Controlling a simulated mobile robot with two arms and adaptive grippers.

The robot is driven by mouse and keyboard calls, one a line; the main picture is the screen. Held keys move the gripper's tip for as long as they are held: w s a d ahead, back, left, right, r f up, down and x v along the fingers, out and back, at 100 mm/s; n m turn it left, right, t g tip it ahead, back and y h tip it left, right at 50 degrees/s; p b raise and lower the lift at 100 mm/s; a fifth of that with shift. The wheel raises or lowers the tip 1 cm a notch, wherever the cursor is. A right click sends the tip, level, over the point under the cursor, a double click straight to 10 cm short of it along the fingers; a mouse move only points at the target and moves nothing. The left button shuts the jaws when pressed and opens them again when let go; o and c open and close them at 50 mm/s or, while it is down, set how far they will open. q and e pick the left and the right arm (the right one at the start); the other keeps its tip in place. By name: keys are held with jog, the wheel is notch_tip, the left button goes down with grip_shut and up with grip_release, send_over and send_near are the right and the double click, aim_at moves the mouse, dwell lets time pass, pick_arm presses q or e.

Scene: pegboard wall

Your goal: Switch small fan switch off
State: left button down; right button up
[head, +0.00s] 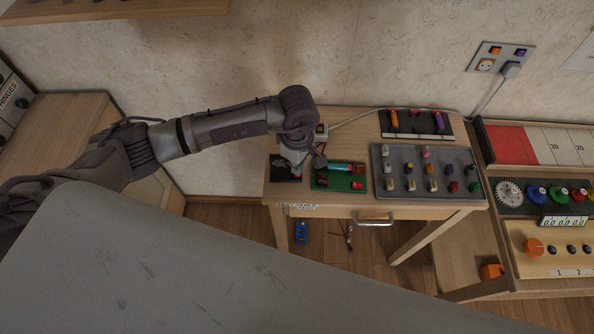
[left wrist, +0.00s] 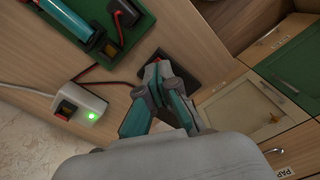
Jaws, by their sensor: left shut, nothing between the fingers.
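A white switch box (left wrist: 82,103) with a dark rocker and a lit green light sits on the table in the left wrist view. In the head view it is a small pale box (head: 321,131) by the wall. My left gripper (left wrist: 158,60) is shut and empty, over or close to a dark plate (left wrist: 188,72); contact cannot be told. In the head view the gripper (head: 293,160) is at the dark plate (head: 284,175), on the table's left side. A fan is not clearly recognizable; the gripper hides part of the plate. My right gripper is not in view.
A green board (head: 328,182) with a blue cylinder and red parts lies right of the dark plate. A grey panel (head: 381,190) with several knobs and a dark tool tray (head: 430,131) are farther right. A white cable runs along the wall. The table (head: 345,204) has a drawer handle.

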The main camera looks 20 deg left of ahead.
pick_arm(q)
jog(key=shift+f+b, duration=1.05)
jog(key=shift+f, duration=0.05)
dwell(0.4)
jog(key=shift+r+p, duration=0.5)
jog(key=shift+r, duration=0.3)
jog(key=shift+r+p, duration=1.4)
jog(key=shift+r, duration=1.35)
